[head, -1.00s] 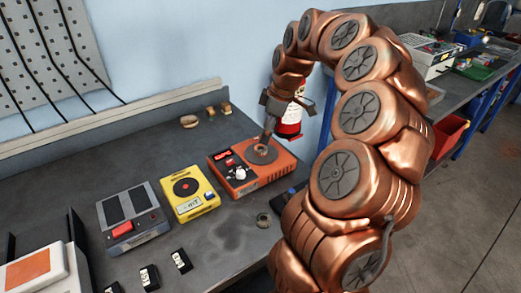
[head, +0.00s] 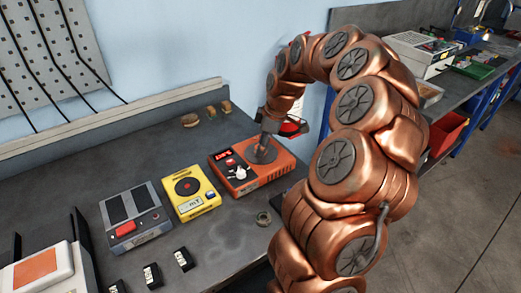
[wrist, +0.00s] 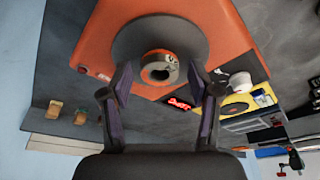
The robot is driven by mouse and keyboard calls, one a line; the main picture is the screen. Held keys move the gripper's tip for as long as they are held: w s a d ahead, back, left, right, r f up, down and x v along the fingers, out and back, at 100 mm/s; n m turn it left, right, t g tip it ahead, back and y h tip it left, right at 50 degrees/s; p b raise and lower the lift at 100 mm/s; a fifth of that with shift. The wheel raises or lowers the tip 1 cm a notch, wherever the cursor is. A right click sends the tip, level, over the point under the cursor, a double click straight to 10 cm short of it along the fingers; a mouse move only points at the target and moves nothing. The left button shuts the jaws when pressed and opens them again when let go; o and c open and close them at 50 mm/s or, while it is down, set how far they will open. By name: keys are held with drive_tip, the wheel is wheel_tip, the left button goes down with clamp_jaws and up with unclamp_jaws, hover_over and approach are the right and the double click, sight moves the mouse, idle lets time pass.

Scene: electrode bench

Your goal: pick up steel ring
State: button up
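A small grey steel ring (wrist: 160,67) lies on the dark round plate (wrist: 185,25) of the orange device (head: 252,180). In the wrist view it sits just beyond and between my fingertips, with a gap on both sides. My gripper (wrist: 160,82) is open and empty. In the head view my gripper (head: 264,140) points down close over the plate, and the arm and fingers hide the ring there. Another ring-like metal piece (head: 264,218) lies on the bench in front of the orange device.
A yellow device (head: 194,192) and a grey device with a red button (head: 135,218) stand left of the orange one. Small brass-coloured pieces (head: 208,114) lie at the back. Small black blocks (head: 183,259) lie in front. A red object (head: 292,128) is partly hidden behind my gripper.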

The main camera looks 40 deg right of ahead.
clamp_jaws()
drive_tip(key=shift+r, duration=0.1)
idle(0.3)
